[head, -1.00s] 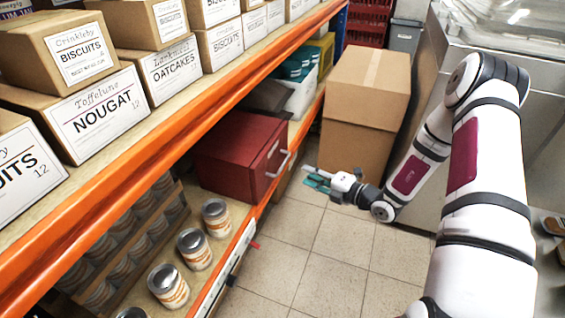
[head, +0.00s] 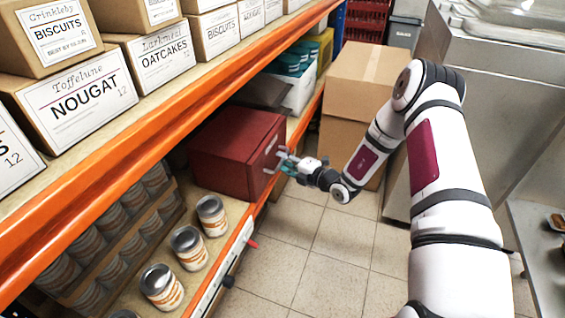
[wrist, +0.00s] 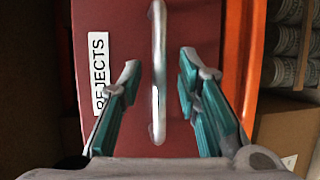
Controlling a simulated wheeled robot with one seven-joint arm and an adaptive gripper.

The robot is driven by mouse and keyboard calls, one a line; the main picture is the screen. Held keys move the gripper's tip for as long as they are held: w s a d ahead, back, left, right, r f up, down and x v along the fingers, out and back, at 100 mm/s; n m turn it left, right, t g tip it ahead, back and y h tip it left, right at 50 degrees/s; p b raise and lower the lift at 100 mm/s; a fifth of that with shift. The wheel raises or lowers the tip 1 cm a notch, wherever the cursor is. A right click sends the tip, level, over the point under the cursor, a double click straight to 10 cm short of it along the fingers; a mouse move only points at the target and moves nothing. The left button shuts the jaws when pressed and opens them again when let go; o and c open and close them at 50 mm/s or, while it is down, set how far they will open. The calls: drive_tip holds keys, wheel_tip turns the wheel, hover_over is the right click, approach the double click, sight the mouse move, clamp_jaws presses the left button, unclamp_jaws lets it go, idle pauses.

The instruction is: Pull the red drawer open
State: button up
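The red drawer (head: 236,150) is a dark red box unit on the lower shelf, and its front faces right. In the wrist view the red front (wrist: 205,25) carries a white label reading REJECTS (wrist: 99,70) and a silver bar handle (wrist: 157,75). My gripper (head: 281,162) is at the drawer's front in the head view. In the wrist view my gripper (wrist: 160,80) is open, with one teal-padded finger on each side of the handle and a gap on both sides. The drawer looks closed. Part of its front is hidden by my gripper in the head view.
An orange shelf beam (head: 150,165) runs above the drawer. Several tins (head: 188,247) stand on the shelf in front of it. A large cardboard box (head: 365,80) stands behind my arm. The tiled floor (head: 325,245) is clear.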

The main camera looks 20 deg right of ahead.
drive_tip(key=shift+w+a+f, duration=0.1)
drive_tip(key=shift+w+a, duration=0.2)
drive_tip(key=shift+w, duration=0.2)
clamp_jaws()
drive_tip(key=s+d+p, duration=0.2)
drive_tip(key=s+d, duration=0.8)
drive_tip(key=d, duration=0.3)
drive_tip(key=shift+d+p, duration=0.3)
drive_tip(key=shift+d, duration=0.1)
unclamp_jaws()
